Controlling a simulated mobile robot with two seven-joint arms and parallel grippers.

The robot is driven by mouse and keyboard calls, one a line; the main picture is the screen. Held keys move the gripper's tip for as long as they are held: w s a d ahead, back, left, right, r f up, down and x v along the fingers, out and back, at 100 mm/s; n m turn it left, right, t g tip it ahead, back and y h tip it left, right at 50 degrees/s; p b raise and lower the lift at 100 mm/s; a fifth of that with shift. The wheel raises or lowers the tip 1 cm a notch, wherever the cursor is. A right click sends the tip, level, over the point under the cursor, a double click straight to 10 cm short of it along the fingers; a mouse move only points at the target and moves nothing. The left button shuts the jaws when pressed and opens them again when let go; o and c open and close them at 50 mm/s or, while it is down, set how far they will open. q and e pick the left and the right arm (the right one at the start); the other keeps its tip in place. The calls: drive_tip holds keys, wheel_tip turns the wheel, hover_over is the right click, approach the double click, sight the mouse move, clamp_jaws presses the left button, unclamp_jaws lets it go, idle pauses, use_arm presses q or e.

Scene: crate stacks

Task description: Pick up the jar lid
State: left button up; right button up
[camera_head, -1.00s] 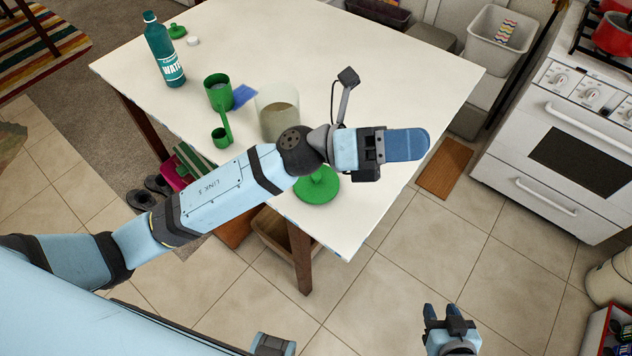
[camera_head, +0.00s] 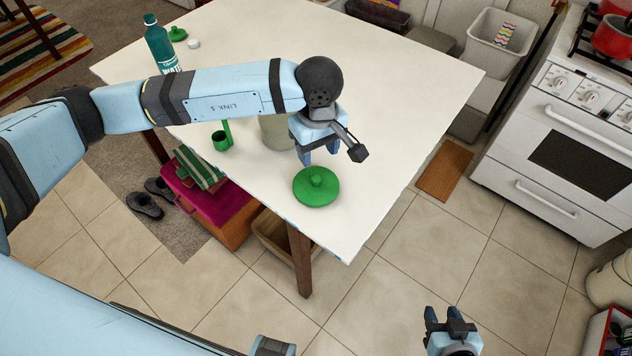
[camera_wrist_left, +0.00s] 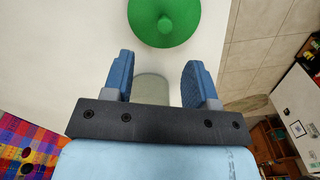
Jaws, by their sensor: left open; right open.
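The green jar lid (camera_head: 316,187), round with a knob on top, lies on the white table (camera_head: 400,85) near its front corner. It also shows at the top of the left wrist view (camera_wrist_left: 164,22). My left gripper (camera_head: 319,156) is open and empty, pointing down over the table just behind the lid. In the left wrist view its two blue fingers (camera_wrist_left: 160,82) are apart, with the lid beyond them. A translucent jar (camera_head: 274,134) stands behind the gripper, partly hidden by my arm. My right gripper (camera_head: 449,318) is open and empty, low over the floor, away from the table.
A green cup-like piece (camera_head: 221,140) stands left of the jar, partly hidden by my left arm. A teal water bottle (camera_head: 159,42), a small green lid (camera_head: 177,33) and a white cap (camera_head: 193,43) are at the table's far left. The table right of the lid is clear.

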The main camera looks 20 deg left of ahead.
sight(316, 177)
use_arm(q)
wheel_tip(316, 177, down, 3)
drive_tip(key=shift+f, duration=0.15)
drive_tip(key=f, duration=0.1)
drive_tip(key=f+p, duration=0.1)
drive_tip(key=f, duration=0.1)
drive_tip(key=f+p, duration=0.1)
drive_tip(key=shift+s+a+f, duration=0.1)
drive_tip(key=shift+s+f, duration=0.25)
drive_tip(key=shift+f, duration=0.3)
clamp_jaws()
